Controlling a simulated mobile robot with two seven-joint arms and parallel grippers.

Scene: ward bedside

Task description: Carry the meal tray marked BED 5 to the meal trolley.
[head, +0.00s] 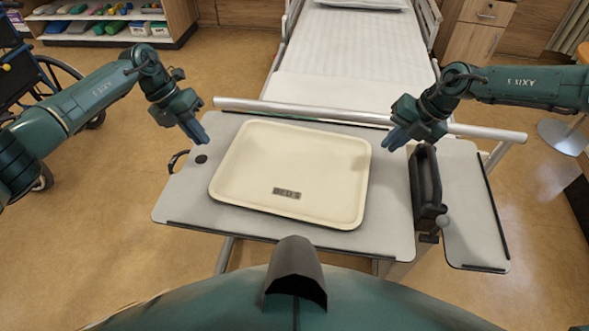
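The cream meal tray (290,160) lies flat on a grey overbed table (188,195). A small dark label (287,193) near its front edge seems to read BED 5, though it is blurred. The tray looks empty. My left gripper (196,131) is above the table's back left corner, apart from the tray's left edge. My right gripper (394,138) is just beyond the tray's back right corner, apart from it. Both hold nothing that I can see, and their finger gaps are too small to make out. No meal trolley shows.
A bed (365,50) with a rail stands behind the table. A side leaf (468,210) and a dark handle unit (427,185) are right of the tray. A wheelchair (45,80) is at left, shelves (100,42) at back left.

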